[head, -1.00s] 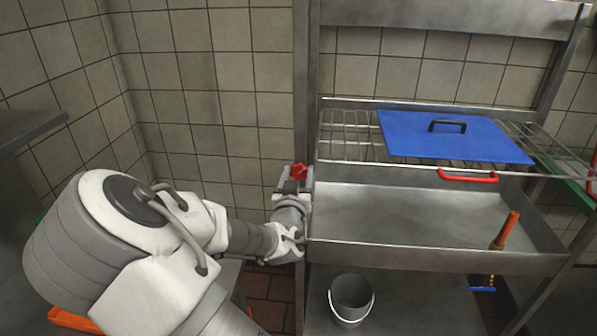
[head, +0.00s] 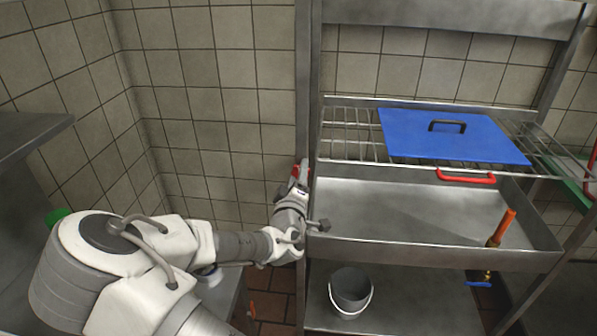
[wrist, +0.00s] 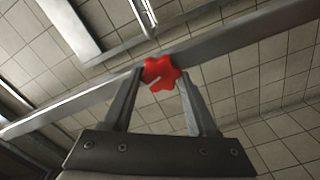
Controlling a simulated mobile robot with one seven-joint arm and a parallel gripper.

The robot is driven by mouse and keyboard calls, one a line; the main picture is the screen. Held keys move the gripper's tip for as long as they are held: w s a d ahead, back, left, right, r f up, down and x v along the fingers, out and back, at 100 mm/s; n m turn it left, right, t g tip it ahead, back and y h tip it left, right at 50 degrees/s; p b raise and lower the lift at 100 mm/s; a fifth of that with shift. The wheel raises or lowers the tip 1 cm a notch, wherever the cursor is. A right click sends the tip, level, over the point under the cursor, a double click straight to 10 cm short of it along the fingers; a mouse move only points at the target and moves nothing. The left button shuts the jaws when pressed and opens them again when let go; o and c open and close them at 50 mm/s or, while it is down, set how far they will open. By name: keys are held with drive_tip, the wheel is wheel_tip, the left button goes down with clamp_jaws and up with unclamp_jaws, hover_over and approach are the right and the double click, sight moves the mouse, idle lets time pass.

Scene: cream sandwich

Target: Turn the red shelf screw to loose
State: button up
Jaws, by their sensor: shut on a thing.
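The red shelf screw (wrist: 161,73) is a lobed knob on the metal shelf post, seen in the wrist view between the fingertips. My gripper (wrist: 159,83) is shut on it, one finger on each side. In the head view the red screw (head: 302,171) shows only in part beside the left post (head: 310,120), as my gripper (head: 297,180) covers the rest. The wire shelf (head: 350,148) with a red handle (head: 466,177) is to the right of the post.
A blue board (head: 455,150) with a black handle lies on the wire shelf. Below are a metal basin (head: 400,210), an orange-handled tool (head: 502,228) and a grey bucket (head: 351,288). A metal counter (head: 30,135) stands at the left. The tiled wall is behind.

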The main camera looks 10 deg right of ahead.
drive_tip(key=n, duration=0.8)
drive_tip(key=n+p, duration=0.1)
drive_tip(key=n, duration=0.3)
drive_tip(key=shift+f+n, duration=0.25)
drive_tip(key=shift+n, duration=0.05)
idle(0.4)
drive_tip(key=o, duration=1.4)
drive_tip(key=shift+s, duration=0.2)
